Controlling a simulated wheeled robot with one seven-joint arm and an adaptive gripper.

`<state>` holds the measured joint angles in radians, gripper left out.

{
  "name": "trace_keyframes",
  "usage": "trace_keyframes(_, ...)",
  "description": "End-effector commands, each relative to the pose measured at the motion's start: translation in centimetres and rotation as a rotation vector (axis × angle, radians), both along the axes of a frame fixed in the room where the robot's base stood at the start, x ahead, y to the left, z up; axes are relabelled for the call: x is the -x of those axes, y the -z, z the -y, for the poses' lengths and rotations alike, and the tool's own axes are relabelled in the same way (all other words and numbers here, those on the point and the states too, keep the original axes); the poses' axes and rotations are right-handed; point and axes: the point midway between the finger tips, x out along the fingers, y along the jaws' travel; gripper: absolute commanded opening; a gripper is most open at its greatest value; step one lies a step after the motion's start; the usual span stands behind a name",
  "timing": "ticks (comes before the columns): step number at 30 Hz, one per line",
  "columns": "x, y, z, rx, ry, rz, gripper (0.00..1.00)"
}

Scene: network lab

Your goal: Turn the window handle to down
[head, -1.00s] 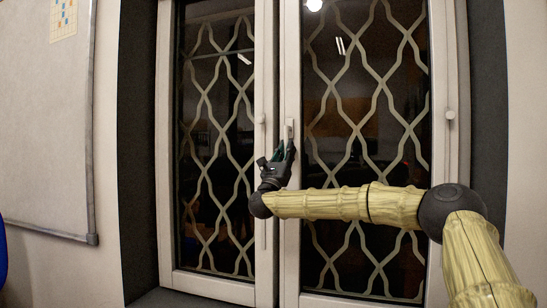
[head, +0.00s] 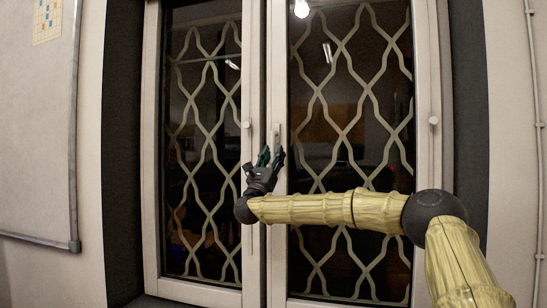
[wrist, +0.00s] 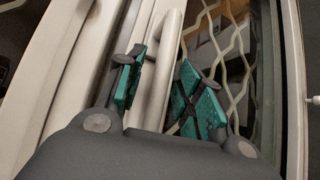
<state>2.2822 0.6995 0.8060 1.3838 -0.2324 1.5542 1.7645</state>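The window handle (head: 276,133) is a slim pale bar on the middle upright of the white window frame. In the wrist view the handle (wrist: 158,80) runs lengthwise between the two green-padded fingers, with gaps visible beside it. My gripper (head: 270,153) is at the handle's lower part in the head view, its fingers pointing up. In the wrist view my gripper (wrist: 162,70) is open around the bar. I cannot tell whether either pad touches it. The gripper hides the handle's lower end in the head view.
Dark glass panes with a wavy lattice (head: 350,100) lie either side of the middle upright. Small knobs sit on the frame, one left of the handle (head: 248,125) and one at the right edge (head: 433,121). A whiteboard (head: 38,130) hangs on the left wall.

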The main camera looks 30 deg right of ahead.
Motion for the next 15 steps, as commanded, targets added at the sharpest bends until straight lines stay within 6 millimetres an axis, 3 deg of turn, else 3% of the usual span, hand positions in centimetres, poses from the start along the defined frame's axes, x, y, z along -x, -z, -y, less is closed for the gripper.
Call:
trace_keyframes(5, 0.6, 1.2, -1.0, 0.0, -0.001, -0.002, 0.36)
trace_keyframes(15, 3.0, 5.6, -4.5, 0.0, -0.001, -0.002, 0.36)
